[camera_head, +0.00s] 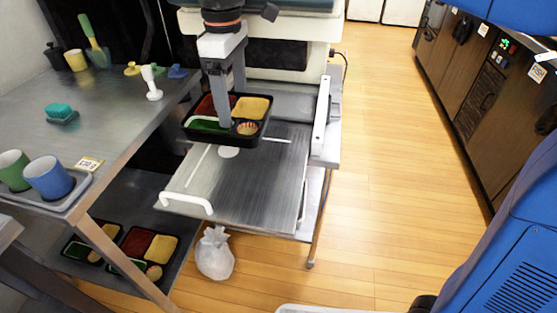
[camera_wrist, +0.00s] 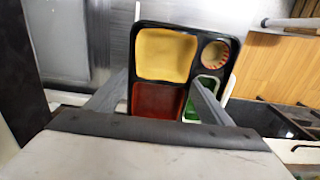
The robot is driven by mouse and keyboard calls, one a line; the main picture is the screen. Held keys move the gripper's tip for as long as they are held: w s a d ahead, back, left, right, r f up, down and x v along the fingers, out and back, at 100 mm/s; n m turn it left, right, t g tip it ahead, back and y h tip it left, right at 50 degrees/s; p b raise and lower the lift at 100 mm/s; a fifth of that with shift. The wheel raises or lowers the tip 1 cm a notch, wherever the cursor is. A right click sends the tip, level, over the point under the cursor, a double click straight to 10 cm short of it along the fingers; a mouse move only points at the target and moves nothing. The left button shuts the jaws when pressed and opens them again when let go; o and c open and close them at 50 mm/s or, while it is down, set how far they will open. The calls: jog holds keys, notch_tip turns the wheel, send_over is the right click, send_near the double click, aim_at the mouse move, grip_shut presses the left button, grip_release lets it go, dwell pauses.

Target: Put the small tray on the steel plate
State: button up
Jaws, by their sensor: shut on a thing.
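The small tray (camera_head: 240,142) is black, with red, yellow and green compartments and a small round cup. My gripper (camera_head: 225,122) is shut on it from above. The tray looks level and overlaps the back part of the steel plate (camera_head: 245,185); I cannot tell whether it touches. The plate is flat brushed metal with white handles, and its front is bare. In the wrist view the tray (camera_wrist: 232,55) lies between and beyond the fingers of my gripper (camera_wrist: 160,76), with the yellow compartment and round cup on the far side.
A white bag (camera_head: 215,253) stands on the floor below the plate. The wooden floor at right is clear.

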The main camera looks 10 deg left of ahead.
aim_at(240, 115)
jog(key=f, duration=0.2)
jog(key=d+f, duration=0.1)
jog(key=f, duration=0.2)
jog(key=shift+f, duration=2.6)
jog(key=shift+f, duration=0.1)
jog(key=o, duration=1)
jog(key=shift+o, duration=0.2)
notch_tip(240, 115, up, 12)
jog(key=shift+r, duration=0.1)
